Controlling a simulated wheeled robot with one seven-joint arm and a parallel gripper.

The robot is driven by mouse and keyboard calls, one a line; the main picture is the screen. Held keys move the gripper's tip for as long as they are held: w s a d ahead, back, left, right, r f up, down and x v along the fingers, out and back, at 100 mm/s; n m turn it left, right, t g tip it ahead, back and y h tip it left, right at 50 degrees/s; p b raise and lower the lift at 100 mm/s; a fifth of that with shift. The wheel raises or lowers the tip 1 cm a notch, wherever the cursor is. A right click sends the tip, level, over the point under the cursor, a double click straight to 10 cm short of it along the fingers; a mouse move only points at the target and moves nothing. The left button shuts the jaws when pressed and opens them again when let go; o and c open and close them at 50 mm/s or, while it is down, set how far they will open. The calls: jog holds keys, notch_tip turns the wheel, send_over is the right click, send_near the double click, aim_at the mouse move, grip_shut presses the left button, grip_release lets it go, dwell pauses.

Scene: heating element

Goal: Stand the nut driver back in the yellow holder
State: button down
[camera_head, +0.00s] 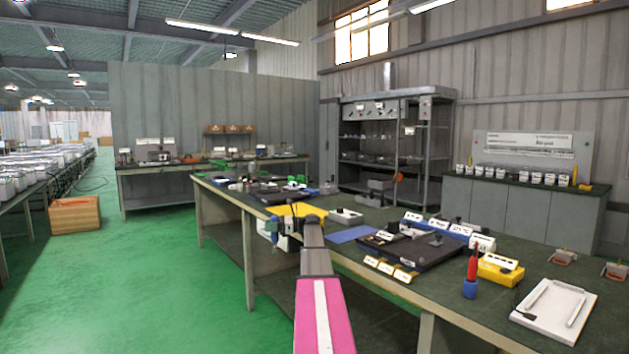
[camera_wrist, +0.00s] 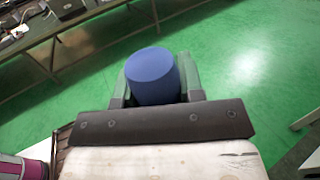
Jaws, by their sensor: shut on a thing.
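My gripper (camera_head: 275,230) is in front of the long workbench's front edge, left of centre in the head view. In the wrist view my gripper (camera_wrist: 153,88) is shut on a blue round-topped handle (camera_wrist: 152,75), which I take to be the nut driver; a little blue (camera_head: 273,225) also shows in the head view. The rest of the nut driver is hidden below the handle, with green floor behind. A yellow block with a white label (camera_head: 497,270), likely the yellow holder, stands on the bench at the right, well apart from my gripper.
A dark tray (camera_head: 425,250) with labelled blocks lies mid-bench. A white clipboard-like board (camera_head: 553,312) lies at the right. A yellow sheet (camera_head: 297,209) lies behind my gripper.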

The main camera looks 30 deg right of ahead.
jog(key=w+d+r+g, duration=0.1)
jog(key=w+d+r, duration=0.2)
jog(key=d+r, duration=0.5)
jog(key=w+d+r+n+g, duration=0.1)
jog(key=w+d+r, duration=0.2)
jog(key=d+r, duration=0.6)
jog(key=d, duration=0.8)
jog(key=shift+w+d+y, duration=0.2)
jog(key=shift+w+y, duration=0.2)
jog(key=shift+f, duration=0.1)
jog(key=shift+f, duration=2.9)
notch_tip(320, 180, down, 6)
dwell(0.6)
jog(key=c, duration=0.7)
grip_release()
jog(key=shift+o, duration=0.2)
jog(key=shift+d, duration=0.15)
